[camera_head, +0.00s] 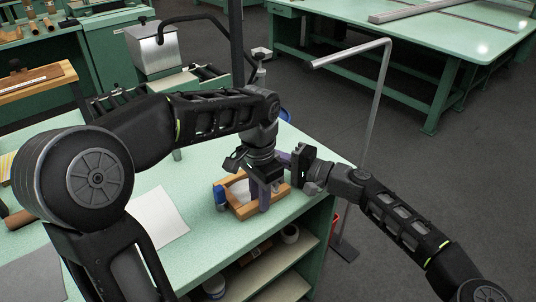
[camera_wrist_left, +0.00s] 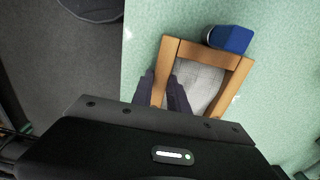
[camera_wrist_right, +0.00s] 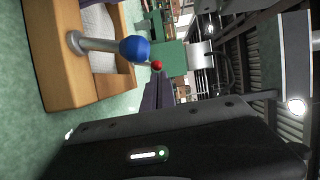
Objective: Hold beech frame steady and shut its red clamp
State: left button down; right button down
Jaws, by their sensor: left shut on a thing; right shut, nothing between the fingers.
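The beech frame (camera_head: 245,211) lies on the green bench top near its right corner, with pale grey fabric (camera_wrist_left: 200,88) inside it. My left gripper (camera_head: 264,193) points down and is shut on one bar of the frame (camera_wrist_left: 173,49). My right gripper (camera_head: 284,159) is shut and empty, beside the left one; its fingers (camera_wrist_right: 158,92) show in the right wrist view. A small red ball (camera_wrist_right: 157,65) shows just beyond those fingertips; I cannot tell whether it belongs to the clamp or whether they touch. No other red clamp part is clear.
A blue knob on a metal stem (camera_wrist_right: 135,48) stands out from the frame. A white sheet (camera_head: 158,219) lies on the bench left of it. A bent grey metal pole (camera_head: 378,105) rises beyond the bench's right edge. Shelves with rolls lie below the bench top.

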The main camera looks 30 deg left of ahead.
jog(key=shift+s+a+r+n, duration=0.1)
jog(key=shift+s+r+n, duration=0.1)
jog(key=shift+n, duration=0.3)
jog(key=shift+s+a+r+n+h, duration=0.1)
jog(key=shift+s+r+n+h, duration=0.15)
jog(key=shift+n, duration=0.2)
jog(key=shift+s+r+n+h, duration=0.1)
jog(key=shift+s+n+h, duration=0.05)
jog(key=shift+n+h, duration=0.25)
jog(key=shift+s+a+r+n+t, duration=0.2)
jog(key=shift+s+n+t, duration=0.1)
jog(key=shift+s, duration=0.1)
jog(key=shift+w+d+r, duration=0.1)
jog(key=shift+w+r, duration=0.15)
jog(key=shift+w, duration=0.1)
jog(key=w+d+r, duration=0.2)
jog(key=d+r, duration=0.2)
jog(key=d, duration=0.6)
jog(key=shift+w, duration=0.15)
jog(key=shift+r, duration=0.1)
